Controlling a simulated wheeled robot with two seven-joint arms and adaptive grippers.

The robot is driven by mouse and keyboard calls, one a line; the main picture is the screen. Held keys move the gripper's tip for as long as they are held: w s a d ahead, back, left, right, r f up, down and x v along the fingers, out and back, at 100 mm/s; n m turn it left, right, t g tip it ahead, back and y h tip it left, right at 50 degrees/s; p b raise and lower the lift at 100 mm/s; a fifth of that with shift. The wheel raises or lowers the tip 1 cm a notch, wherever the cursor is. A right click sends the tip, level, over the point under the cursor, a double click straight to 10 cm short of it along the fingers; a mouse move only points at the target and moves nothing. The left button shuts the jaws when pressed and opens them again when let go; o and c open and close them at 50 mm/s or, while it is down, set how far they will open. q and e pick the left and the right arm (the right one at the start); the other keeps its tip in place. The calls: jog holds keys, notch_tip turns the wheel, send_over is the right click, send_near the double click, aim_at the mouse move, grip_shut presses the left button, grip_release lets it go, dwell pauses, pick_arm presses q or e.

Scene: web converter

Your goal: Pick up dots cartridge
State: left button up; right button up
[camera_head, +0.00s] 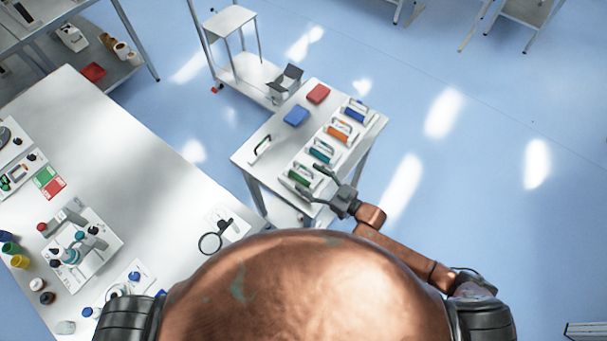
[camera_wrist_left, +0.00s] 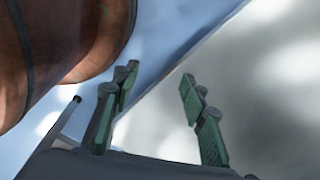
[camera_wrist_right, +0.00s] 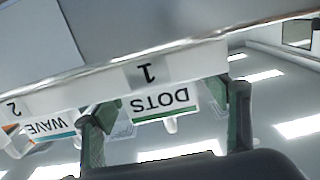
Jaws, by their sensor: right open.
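The dots cartridge (camera_head: 300,177) is the green one at the near end of a row on the small white table (camera_head: 262,132). In the right wrist view its DOTS label (camera_wrist_right: 162,104), with a green stripe, appears upside down below the number 1. My right gripper (camera_head: 313,182) is open at the cartridge's right side, its fingers on either side of the label in the right wrist view. I cannot tell if they touch it. My left gripper (camera_wrist_left: 158,90) is open and empty in the left wrist view, and is not seen in the head view.
Teal (camera_head: 322,152), orange (camera_head: 341,132) and blue (camera_head: 357,110) cartridges continue the row. A blue box (camera_head: 296,116) and red box (camera_head: 318,94) lie behind. A large white table (camera_head: 130,160) at left holds lab devices.

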jog(key=shift+x, duration=1.4)
pick_arm(q)
jog(key=shift+w+r, duration=0.35)
jog(key=shift+w, duration=0.55)
jog(key=shift+s, duration=0.1)
pick_arm(e)
jog(key=shift+c, duration=0.4)
jog(key=c, duration=0.5)
pick_arm(q)
jog(key=shift+s, duration=0.3)
pick_arm(e)
jog(key=shift+r, duration=0.1)
jog(key=c, duration=1.1)
